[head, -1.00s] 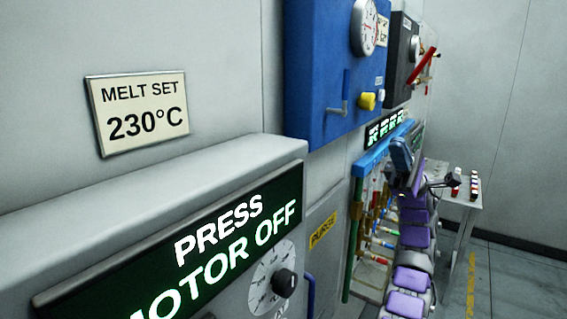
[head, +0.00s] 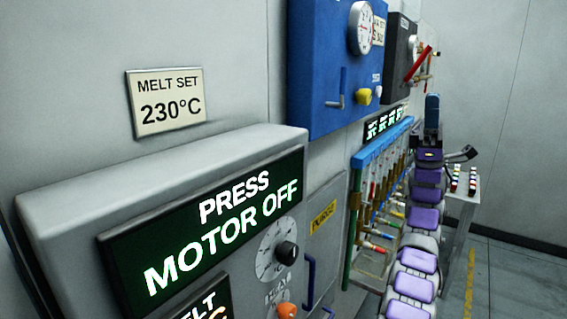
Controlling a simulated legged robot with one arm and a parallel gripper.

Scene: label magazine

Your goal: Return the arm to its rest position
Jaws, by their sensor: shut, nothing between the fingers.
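My arm, with purple pads on grey links, rises along the right side of the head view. My gripper (head: 463,153) is a small dark shape at its far end, shut and empty. It points to the right, in front of the far grey wall and apart from the panels. In the picture it sits just above a small table (head: 467,196) with coloured items on it; the distance between them is hard to tell.
A press panel (head: 222,222) reading "PRESS MOTOR OFF" fills the near left. A blue box (head: 325,60) with a gauge, a black box (head: 401,45) with a red lever and a blue-topped rack (head: 384,141) of coloured tubes line the wall. Floor is free at right.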

